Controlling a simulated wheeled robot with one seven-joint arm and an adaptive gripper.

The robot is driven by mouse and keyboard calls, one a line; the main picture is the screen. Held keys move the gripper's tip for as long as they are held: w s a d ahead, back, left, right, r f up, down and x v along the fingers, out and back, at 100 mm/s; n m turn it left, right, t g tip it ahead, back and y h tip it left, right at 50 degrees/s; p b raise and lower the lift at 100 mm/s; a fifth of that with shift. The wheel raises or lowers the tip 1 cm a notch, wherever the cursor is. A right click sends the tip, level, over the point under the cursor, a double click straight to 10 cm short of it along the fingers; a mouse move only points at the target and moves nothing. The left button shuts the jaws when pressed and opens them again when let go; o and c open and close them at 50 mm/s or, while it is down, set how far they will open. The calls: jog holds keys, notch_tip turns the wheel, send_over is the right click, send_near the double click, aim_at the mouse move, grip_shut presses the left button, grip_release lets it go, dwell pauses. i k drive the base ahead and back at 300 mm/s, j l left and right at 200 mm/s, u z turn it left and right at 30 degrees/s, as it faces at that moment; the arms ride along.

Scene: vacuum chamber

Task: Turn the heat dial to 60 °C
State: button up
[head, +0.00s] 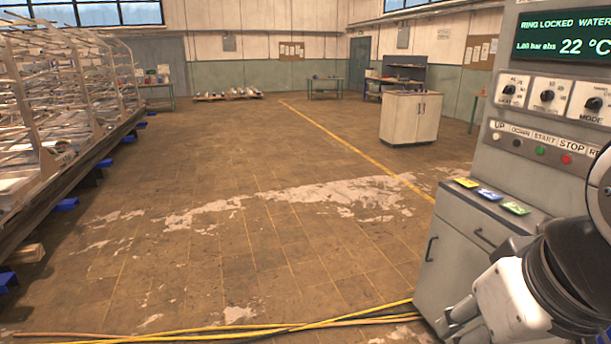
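A grey control cabinet (465,190) stands at the right edge. Its sloped panel bears three black dials on white plates: a left dial (509,90), a middle dial (547,96) and a right dial (593,104) marked MODE. The other dial labels and scale marks are too small to read, so I cannot tell which is the heat dial or its setting. The display (562,46) reads RING LOCKED, WATER and 22 °C. My gripper (462,316) seems to show only as small grey parts at the lower right, below the panel and apart from the dials. Its fingers are unclear.
Cables (250,332) cross the floor in front. A metal rack (60,110) stands left. The middle floor is clear.

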aim_at(510, 89)
jog(key=i+j+u, duration=0.1)
jog(key=i, duration=0.7)
jog(key=i+j+u, duration=0.1)
jog(key=i, duration=0.75)
